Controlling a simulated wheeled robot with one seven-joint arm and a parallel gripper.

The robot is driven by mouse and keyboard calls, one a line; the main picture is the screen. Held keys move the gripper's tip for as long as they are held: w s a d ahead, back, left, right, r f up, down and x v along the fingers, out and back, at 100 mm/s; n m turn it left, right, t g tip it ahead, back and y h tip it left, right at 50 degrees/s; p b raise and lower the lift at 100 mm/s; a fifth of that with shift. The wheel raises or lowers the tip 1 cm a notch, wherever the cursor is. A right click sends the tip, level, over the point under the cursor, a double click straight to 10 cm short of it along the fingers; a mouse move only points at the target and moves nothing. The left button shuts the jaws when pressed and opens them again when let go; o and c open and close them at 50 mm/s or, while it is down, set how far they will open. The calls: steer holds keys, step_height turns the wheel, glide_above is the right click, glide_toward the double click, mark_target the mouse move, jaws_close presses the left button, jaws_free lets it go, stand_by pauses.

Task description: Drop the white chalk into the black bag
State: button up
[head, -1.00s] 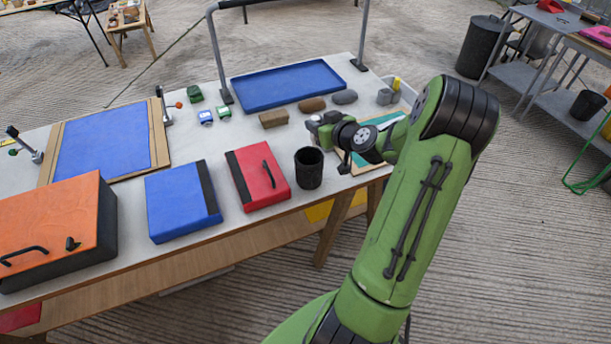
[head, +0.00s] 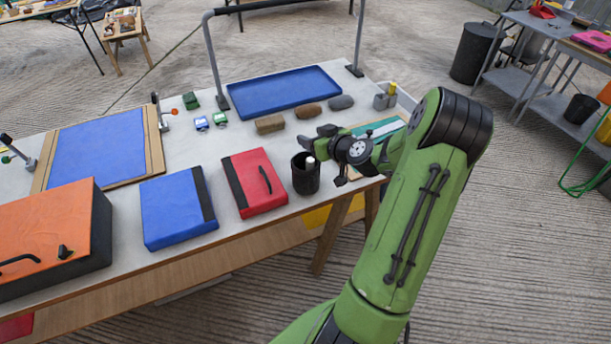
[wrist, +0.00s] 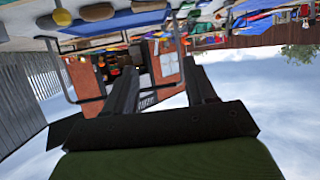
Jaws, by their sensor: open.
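The white chalk (head: 310,164) shows as a small pale upright piece at the mouth of a black, open-topped container (head: 306,182), the likely black bag, near the table's front edge. The chalk's lower part is hidden by the rim, and I cannot tell whether it rests or is falling. My gripper (head: 316,142) is open just above and behind the container's right side, apart from the chalk. In the wrist view my gripper's two dark fingers (wrist: 162,85) are spread with nothing between them.
A red case (head: 255,182) lies left of the container, with a blue case (head: 177,208) beyond it. Brown and grey stones (head: 308,111) and a blue tray (head: 284,91) are behind. A green board (head: 380,130) lies behind my wrist.

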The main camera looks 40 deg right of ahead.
steer(key=v, duration=1.5)
steer(key=shift+s, duration=0.25)
steer(key=shift+a+r, duration=0.1)
steer(key=shift+a, duration=0.05)
steer(key=w+a+r+n+g+y+p, duration=0.1)
steer(key=w+a+n+g+y, duration=0.15)
steer(key=a, duration=0.55)
steer(key=w+a+r+n+g+y+p, duration=0.1)
steer(key=a+g, duration=0.2)
steer(key=a, duration=0.6)
steer(key=s+a+r+m+g+h+p, duration=0.1)
steer(key=s+a+r, duration=0.3)
steer(key=s, duration=0.3)
steer(key=s+a+r+m+g+h+p, duration=0.1)
steer(key=s+a+r, duration=0.2)
steer(key=s+a, duration=0.3)
steer(key=shift+s+a+r, duration=0.35)
steer(key=shift+a+r, duration=0.05)
steer(key=shift+a, duration=0.15)
